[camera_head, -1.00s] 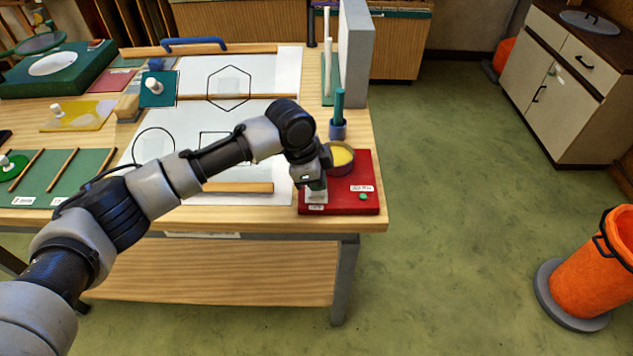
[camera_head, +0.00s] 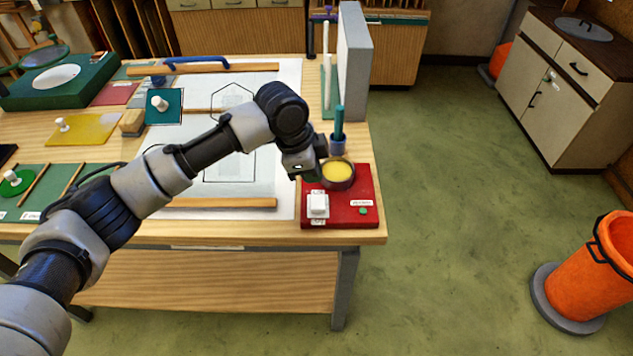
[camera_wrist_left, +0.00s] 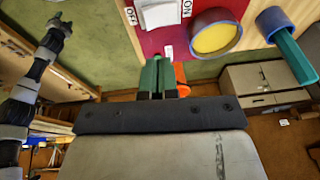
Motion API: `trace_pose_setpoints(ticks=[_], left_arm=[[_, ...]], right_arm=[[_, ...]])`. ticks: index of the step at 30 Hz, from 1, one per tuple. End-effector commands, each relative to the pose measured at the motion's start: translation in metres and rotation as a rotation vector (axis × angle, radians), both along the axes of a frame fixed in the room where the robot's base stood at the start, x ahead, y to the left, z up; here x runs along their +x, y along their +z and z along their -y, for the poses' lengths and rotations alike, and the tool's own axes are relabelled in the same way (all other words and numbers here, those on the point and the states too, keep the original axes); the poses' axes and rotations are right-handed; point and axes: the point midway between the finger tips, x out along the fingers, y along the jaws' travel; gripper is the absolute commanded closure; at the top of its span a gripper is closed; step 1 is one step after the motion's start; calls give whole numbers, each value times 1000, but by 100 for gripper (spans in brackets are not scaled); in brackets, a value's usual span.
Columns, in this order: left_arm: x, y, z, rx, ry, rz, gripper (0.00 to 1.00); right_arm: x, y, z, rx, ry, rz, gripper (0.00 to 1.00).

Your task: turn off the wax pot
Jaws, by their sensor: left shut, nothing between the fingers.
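The wax pot (camera_head: 338,174) is a round dark pot of yellow wax on a red base (camera_head: 340,215) at the table's right front corner. A white rocker switch (camera_head: 317,205) sits on the base, with ON at its far end and OFF at its near end; I cannot tell which side is pressed. A small green lamp (camera_head: 362,211) is to its right. My left gripper (camera_head: 310,172) is above the base, beside the pot and beyond the switch, apart from the switch. Its green fingers (camera_wrist_left: 156,72) are shut and empty. My right gripper (camera_wrist_left: 62,22) shows small in the wrist view.
A blue cup with a green-handled tool (camera_head: 338,135) stands just behind the pot. A grey upright block (camera_head: 356,60) is further back. Paper with drawn shapes (camera_head: 230,165) and a wooden strip (camera_head: 222,202) lie left.

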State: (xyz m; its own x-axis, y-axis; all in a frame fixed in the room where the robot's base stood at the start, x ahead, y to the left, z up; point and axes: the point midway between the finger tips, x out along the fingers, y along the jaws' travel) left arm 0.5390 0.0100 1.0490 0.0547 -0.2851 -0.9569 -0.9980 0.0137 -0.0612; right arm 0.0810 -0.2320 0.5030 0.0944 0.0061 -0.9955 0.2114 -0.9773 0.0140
Motion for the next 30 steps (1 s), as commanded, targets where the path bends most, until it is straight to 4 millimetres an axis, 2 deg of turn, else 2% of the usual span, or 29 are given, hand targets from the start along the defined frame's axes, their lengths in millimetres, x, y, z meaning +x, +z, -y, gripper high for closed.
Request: trace_pose_setpoints(ticks=[3,9,21,26,30], left_arm=[[-3,23,-7,-1,-1,4,100],[-7,47,-14,-1,-1,2,100],[-8,54,-16,-1,-1,0,100],[-12,48,-14,-9,1,-4,100],[-27,27,-6,-44,17,-13,100]], right_arm=[[0,-8,0,0,0,-1,49],[0,-11,0,0,0,-1,49],[-1,-12,4,-5,2,-1,51],[-1,-12,6,-8,3,-2,75],[-1,-12,5,-6,2,-2,97]])
